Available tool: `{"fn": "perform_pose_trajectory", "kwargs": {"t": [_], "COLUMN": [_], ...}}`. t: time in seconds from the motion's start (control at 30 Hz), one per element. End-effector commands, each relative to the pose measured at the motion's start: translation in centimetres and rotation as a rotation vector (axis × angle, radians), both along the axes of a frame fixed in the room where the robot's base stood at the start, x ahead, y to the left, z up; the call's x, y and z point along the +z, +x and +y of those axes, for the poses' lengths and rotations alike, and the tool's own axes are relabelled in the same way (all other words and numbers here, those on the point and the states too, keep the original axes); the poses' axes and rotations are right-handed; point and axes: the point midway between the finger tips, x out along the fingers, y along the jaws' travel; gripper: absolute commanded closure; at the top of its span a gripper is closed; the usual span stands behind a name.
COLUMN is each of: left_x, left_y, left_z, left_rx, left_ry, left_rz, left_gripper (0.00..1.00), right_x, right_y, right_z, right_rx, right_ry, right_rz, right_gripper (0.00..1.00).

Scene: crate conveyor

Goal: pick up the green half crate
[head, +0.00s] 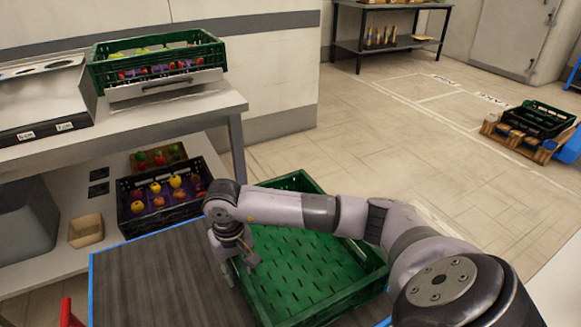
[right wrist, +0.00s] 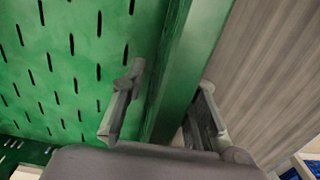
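The green half crate (head: 318,268) is empty and sits on the dark conveyor in the head view, its slotted floor showing. My right gripper (head: 238,270) points down at the crate's left wall. In the right wrist view, its two fingers (right wrist: 171,84) straddle the green crate wall (right wrist: 183,65), one inside over the slotted floor and one outside over the belt. The fingers stand spread, with a gap visible at the inner finger. My right arm covers part of the crate's far right side. My left gripper is not in view.
The grey conveyor belt (head: 155,285) has a blue edge. A bench (head: 185,112) at left bears another green crate (head: 205,56) with produce. A dark crate of fruit (head: 128,222) stands behind the belt. A black crate (head: 540,122) sits far right. The middle floor is open.

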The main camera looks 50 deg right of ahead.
Motion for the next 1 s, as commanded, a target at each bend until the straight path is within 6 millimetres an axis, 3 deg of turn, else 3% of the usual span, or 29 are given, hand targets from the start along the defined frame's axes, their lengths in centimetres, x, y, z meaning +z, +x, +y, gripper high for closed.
{"fn": "perform_pose_trajectory", "kwargs": {"t": [0.37, 1.0], "left_x": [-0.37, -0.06], "left_y": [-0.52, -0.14], "left_z": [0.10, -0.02], "left_rx": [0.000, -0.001], "left_ry": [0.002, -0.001], "left_rz": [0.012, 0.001], "left_gripper": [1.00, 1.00], "right_x": [0.03, 0.14], "right_y": [0.00, 0.06], "right_z": [-0.02, -0.09], "right_rx": [0.000, -0.001], "right_ry": [0.000, -0.003], "right_rz": [0.000, -0.001], "right_gripper": [1.00, 1.00]}}
